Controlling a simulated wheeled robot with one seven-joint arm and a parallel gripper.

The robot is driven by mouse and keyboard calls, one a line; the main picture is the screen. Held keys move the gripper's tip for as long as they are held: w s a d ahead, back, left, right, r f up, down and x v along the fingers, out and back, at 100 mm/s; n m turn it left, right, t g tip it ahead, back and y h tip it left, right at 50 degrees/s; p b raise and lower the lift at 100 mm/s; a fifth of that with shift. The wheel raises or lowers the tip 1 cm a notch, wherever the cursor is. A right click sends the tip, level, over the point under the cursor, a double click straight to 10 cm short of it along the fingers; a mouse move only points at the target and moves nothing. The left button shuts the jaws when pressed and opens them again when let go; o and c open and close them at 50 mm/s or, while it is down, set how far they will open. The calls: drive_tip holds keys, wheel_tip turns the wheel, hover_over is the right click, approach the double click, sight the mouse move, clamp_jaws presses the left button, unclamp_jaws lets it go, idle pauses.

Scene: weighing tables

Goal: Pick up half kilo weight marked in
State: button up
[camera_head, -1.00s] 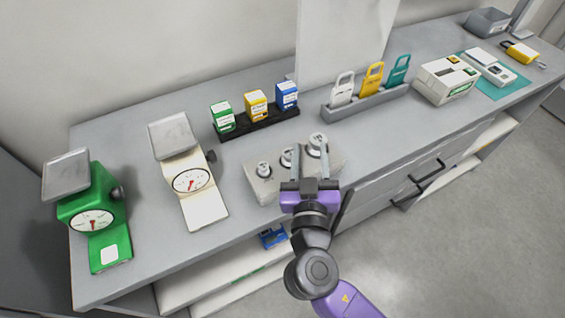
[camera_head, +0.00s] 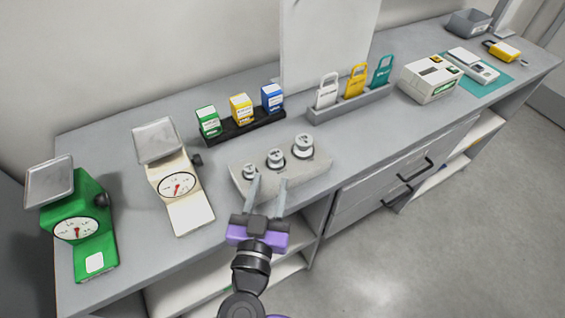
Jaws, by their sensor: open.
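Three metal weights stand in a row on a grey block (camera_head: 310,170): a small one (camera_head: 249,172) at left, a middle one (camera_head: 275,158) and a larger one (camera_head: 303,147) at right. Their markings are too small to read, so I cannot tell which is the half kilo. My gripper (camera_head: 267,182) is open and empty at the block's front edge. Its fingers point toward the gap between the small and middle weights. The left finger overlaps the small weight's lower part in the picture; I cannot tell whether they touch.
A cream scale (camera_head: 186,200) and a green scale (camera_head: 80,226) stand left of the block. Behind it is a black rack (camera_head: 244,131) with three small boxes. A grey holder (camera_head: 350,106) with three tags stands at back right. Bare counter lies between block and cream scale.

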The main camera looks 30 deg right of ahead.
sight(274, 160)
drive_tip(key=p+x, duration=0.1)
drive_tip(key=x, duration=0.2)
drive_tip(key=shift+w+r, duration=0.1)
drive_tip(key=shift+w, duration=0.1)
drive_tip(key=p+x, duration=0.2)
drive_tip(key=x, duration=0.1)
drive_tip(key=shift+w, duration=0.25)
drive_tip(key=shift+w+d+f, duration=0.25)
drive_tip(key=shift+w+d, duration=0.05)
drive_tip(key=shift+d, duration=0.05)
clamp_jaws()
drive_tip(key=shift+r, duration=0.1)
idle(0.7)
